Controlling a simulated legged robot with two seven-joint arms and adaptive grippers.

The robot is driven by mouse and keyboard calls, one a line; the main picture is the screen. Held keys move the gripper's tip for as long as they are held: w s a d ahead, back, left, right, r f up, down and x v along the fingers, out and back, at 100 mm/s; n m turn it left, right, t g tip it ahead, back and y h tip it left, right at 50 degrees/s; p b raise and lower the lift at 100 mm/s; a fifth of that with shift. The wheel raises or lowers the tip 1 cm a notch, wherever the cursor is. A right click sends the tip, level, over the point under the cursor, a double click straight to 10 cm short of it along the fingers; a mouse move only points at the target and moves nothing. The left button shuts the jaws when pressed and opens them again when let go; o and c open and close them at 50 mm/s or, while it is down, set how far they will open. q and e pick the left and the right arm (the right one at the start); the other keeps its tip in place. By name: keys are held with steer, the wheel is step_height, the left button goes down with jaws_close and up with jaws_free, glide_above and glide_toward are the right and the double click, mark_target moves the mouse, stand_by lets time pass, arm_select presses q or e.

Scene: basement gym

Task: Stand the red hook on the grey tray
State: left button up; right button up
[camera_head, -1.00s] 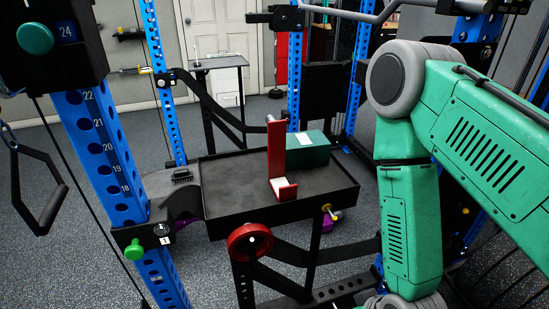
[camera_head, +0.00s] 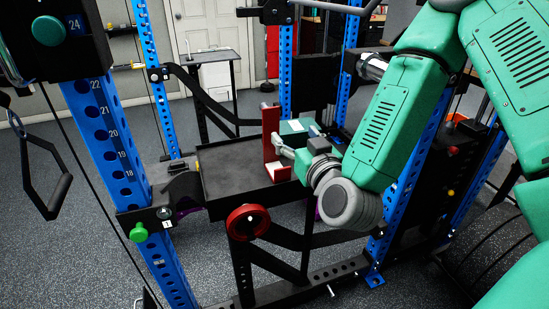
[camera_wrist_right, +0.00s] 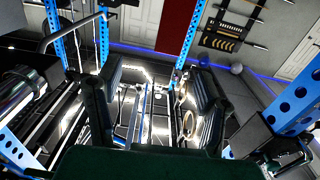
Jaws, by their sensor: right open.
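The red hook (camera_head: 270,137) stands upright at the right part of the dark grey tray (camera_head: 230,168), its short foot towards the front edge. My right gripper (camera_head: 284,147) is just right of the hook's upright plate, with its light fingertips near or against it. I cannot tell whether they touch. In the right wrist view, the two dark fingers (camera_wrist_right: 157,105) are spread apart and no hook is clear between them. My left gripper is not in view.
A red round knob (camera_head: 248,222) sits below the tray's front. Blue rack posts (camera_head: 107,140) stand around it. The tray's left half is bare.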

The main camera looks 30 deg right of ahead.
mark_target(271, 113)
steer(key=b+x, duration=0.3)
steer(key=x, duration=0.1)
steer(key=b+x, duration=0.2)
steer(key=shift+w+a+r+b, duration=0.1)
steer(key=shift+w+a+b, duration=0.05)
steer(key=shift+a+b, duration=0.15)
steer(key=shift+w+d, duration=0.2)
steer(key=w, duration=0.5)
steer(key=shift+a+r+b, duration=0.2)
steer(key=shift+a+b, duration=0.1)
steer(key=shift+a, duration=0.05)
steer(key=shift+d, duration=0.4)
steer(key=shift+c, duration=0.4)
steer(key=shift+d+f, duration=0.1)
steer(key=c, duration=0.7)
jaws_close()
steer(key=shift+a, duration=0.3)
